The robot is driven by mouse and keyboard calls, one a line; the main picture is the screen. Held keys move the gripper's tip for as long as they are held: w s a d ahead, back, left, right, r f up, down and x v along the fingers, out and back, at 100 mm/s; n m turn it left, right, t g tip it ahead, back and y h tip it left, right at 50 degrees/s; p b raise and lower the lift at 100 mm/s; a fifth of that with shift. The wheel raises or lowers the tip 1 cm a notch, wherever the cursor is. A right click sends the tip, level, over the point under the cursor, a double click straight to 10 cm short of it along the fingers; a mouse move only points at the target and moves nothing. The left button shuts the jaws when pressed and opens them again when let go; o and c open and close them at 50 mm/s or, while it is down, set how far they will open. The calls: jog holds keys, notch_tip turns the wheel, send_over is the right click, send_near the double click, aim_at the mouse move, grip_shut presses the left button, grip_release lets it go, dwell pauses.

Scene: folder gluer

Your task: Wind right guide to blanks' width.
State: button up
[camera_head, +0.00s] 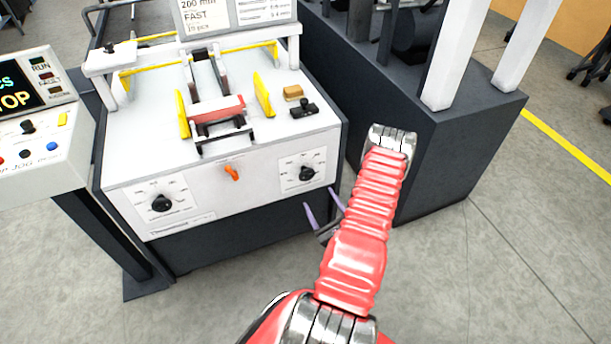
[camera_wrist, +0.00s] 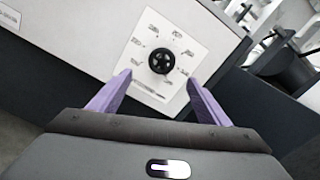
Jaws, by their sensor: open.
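The right yellow guide (camera_head: 264,95) stands upright on the white machine top, with a gap between it and the red-edged blanks (camera_head: 217,108). The left yellow guide (camera_head: 183,114) stands close at the blanks' left edge. The right black knob (camera_head: 306,173) sits on a scaled plate on the front panel; it also shows in the wrist view (camera_wrist: 162,60). A left black knob (camera_head: 161,203) has a similar scale. My gripper (camera_head: 322,205) is open and empty, its purple fingers below the right knob. In the wrist view, the fingertips (camera_wrist: 159,79) lie either side of the knob, apart from it.
An orange lever (camera_head: 231,173) sits between the knobs. A brown block (camera_head: 293,92) and a small black control (camera_head: 304,108) are on the top. The control console (camera_head: 45,140) stands left, and a dark machine base (camera_head: 440,150) stands right. Open floor lies in front.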

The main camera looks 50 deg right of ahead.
aim_at(307, 176)
jog(key=shift+r, duration=0.2)
jog(key=x, duration=1.4)
jog(key=shift+r, duration=0.1)
jog(key=shift+c, duration=0.3)
